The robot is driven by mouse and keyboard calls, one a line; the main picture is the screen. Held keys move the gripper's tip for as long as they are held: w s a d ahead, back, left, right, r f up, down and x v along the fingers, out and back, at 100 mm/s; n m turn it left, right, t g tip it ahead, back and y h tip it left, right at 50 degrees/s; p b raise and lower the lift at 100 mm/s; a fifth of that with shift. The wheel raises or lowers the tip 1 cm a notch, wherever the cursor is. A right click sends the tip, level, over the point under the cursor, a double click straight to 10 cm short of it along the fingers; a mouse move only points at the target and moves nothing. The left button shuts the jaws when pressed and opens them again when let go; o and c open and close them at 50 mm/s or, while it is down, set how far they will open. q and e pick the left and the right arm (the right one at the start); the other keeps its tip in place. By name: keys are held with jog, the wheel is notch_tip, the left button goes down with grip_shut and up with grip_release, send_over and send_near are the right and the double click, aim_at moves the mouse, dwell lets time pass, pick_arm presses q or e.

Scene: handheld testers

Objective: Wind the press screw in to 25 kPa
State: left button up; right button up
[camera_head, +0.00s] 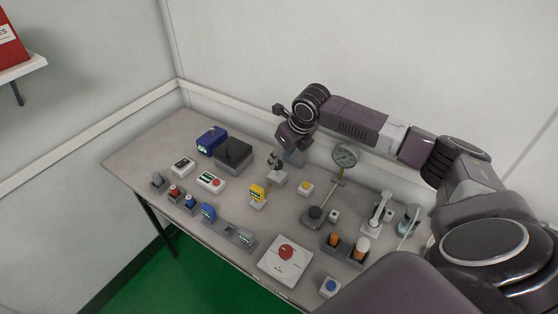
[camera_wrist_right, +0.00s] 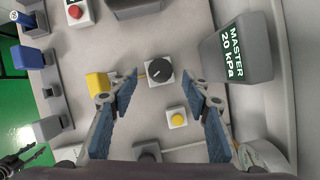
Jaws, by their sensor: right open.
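A black round knob on a pale square block, which looks like the press screw (camera_wrist_right: 160,71), lies in the middle of the right wrist view. In the head view its block (camera_head: 277,179) stands towards the back of the table, partly under my right gripper (camera_head: 275,161). In the right wrist view my right gripper (camera_wrist_right: 160,77) is open and empty, with one blue-padded finger on either side of the knob and apart from it. A round dial gauge (camera_head: 345,155) stands on a post to the right; its reading is too small to tell.
A grey block marked MASTER 20 kPa (camera_wrist_right: 237,50) stands close beside the right finger. A yellow tester (camera_head: 257,193) and a yellow button (camera_head: 305,188) are near the knob. A white box with a red button (camera_head: 286,256) sits at the front edge. Several small testers stand front left.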

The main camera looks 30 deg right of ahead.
aim_at(277, 168)
jog(key=shift+x, duration=1.5)
jog(key=shift+c, duration=0.7)
jog(key=c, duration=1)
